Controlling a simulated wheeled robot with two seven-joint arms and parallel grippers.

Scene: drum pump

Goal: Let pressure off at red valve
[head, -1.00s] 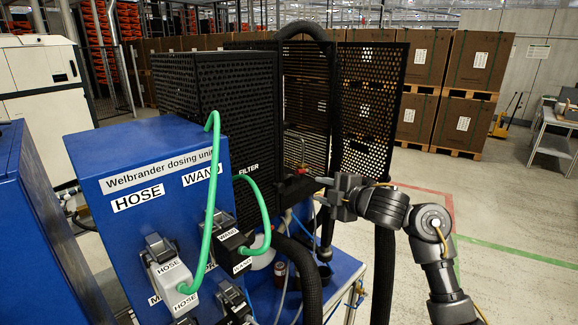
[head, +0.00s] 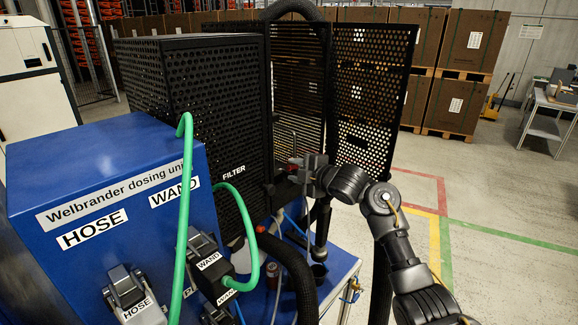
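My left gripper is not in view.
The blue Welbrander dosing unit (head: 110,190) stands at the front left, with a green hose (head: 184,220) and dark connectors. Perforated black guard panels (head: 372,95) stand behind the valve. A thick black hose (head: 290,265) runs below.

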